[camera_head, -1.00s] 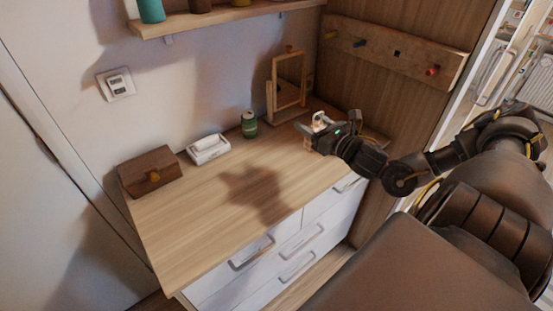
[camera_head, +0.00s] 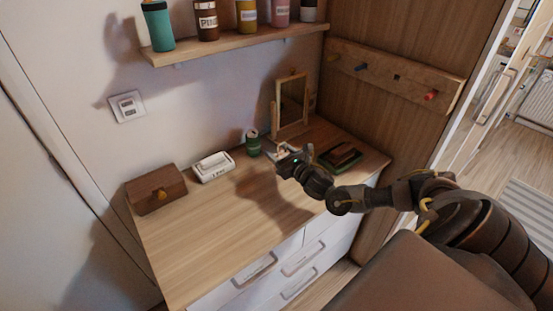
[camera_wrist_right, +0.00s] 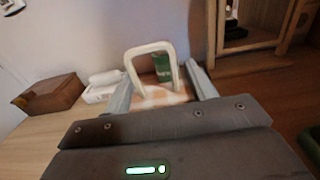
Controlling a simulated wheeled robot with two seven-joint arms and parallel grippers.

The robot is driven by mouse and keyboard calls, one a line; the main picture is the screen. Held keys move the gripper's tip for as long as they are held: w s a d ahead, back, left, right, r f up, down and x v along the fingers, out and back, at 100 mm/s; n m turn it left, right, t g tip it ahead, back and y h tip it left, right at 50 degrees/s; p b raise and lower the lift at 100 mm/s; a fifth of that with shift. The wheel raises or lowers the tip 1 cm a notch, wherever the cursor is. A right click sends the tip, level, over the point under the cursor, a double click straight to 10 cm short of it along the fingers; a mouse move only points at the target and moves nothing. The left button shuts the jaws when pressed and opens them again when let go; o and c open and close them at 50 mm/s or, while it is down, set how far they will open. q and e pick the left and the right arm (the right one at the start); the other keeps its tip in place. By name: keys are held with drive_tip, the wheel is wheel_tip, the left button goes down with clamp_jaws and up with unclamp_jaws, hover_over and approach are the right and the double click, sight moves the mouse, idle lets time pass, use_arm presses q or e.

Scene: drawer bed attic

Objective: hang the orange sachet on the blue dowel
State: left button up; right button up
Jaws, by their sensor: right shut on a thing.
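The orange sachet shows in the right wrist view as an orange-and-white checked body (camera_wrist_right: 160,97) with a stiff cream loop (camera_wrist_right: 150,48) standing up from it. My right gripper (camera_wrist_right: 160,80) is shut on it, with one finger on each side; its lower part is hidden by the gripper. In the head view my right gripper (camera_head: 284,160) is above the dresser top, in front of the green can, and the sachet is small there. The blue dowel (camera_head: 361,67) sticks out of the wooden peg rail on the back-right wall, up and right of the gripper, and looks bare. My left gripper is not in view.
The rail (camera_head: 410,83) also has a red peg (camera_head: 431,95) and a dark square hole. A green can (camera_head: 253,143), a framed mirror (camera_head: 291,100), a white box (camera_head: 213,167), a brown box (camera_head: 156,190) and a dark green tray (camera_head: 328,164) stand on the dresser. Its front left is clear.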

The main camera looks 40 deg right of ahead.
drive_tip(key=f, duration=0.1)
drive_tip(key=w+f+p, duration=0.1)
drive_tip(key=shift+a+f, duration=0.2)
drive_tip(key=shift+f, duration=0.2)
drive_tip(key=shift+f+p, duration=0.25)
drive_tip(key=shift+p, duration=0.25)
drive_tip(key=shift+f, duration=0.25)
drive_tip(key=shift+f, duration=0.2)
drive_tip(key=o, duration=1)
